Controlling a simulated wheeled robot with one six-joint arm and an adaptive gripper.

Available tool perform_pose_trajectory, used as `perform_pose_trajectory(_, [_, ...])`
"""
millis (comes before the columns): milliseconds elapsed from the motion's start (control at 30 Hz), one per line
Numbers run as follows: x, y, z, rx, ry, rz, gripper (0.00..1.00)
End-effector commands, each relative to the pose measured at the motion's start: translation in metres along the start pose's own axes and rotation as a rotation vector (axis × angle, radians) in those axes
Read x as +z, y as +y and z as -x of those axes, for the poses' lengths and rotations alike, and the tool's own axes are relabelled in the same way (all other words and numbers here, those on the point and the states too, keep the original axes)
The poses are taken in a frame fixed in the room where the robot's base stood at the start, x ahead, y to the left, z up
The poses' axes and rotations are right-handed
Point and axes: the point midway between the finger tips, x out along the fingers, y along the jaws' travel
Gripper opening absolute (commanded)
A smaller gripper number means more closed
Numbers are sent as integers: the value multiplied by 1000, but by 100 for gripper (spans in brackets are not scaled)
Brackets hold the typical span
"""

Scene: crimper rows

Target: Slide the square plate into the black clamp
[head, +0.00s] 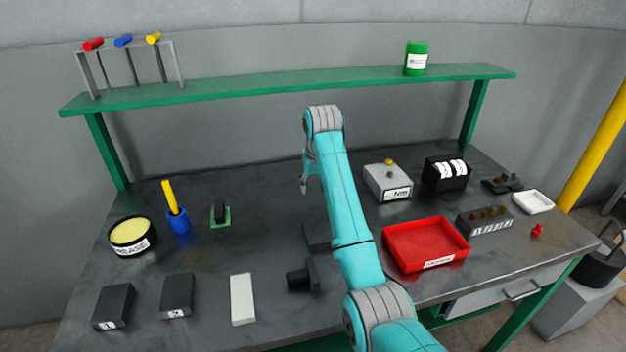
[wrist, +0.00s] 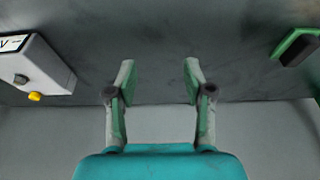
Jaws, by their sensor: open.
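A small green square plate (head: 221,224) with an upright black block (head: 220,209) on it lies on the bench, left of my arm. In the wrist view the green plate (wrist: 292,42) and its black block show at the upper right edge. A black clamp-like block (head: 310,276) with a round knob stands near the bench's front, left of my arm. Its slot cannot be made out. My gripper (head: 303,186) is above the back middle of the bench, right of and apart from the green plate. In the wrist view my gripper (wrist: 159,75) is open and empty.
A blue cup (head: 179,223), a yellow tin (head: 132,235), two dark blocks and a pale block (head: 242,299) stand left. A red tray (head: 425,246) and a grey box (head: 387,183) stand right. A green shelf (head: 290,81) spans the back. The bench's back middle is clear.

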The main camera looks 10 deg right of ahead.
Motion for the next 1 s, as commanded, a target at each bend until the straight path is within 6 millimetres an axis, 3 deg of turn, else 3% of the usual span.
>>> perform_pose_trajectory(600, [16, 0, -49, 0, -2, 0, 52])
perform_pose_trajectory(1000, [17, 0, -54, 0, 0, 0, 52])
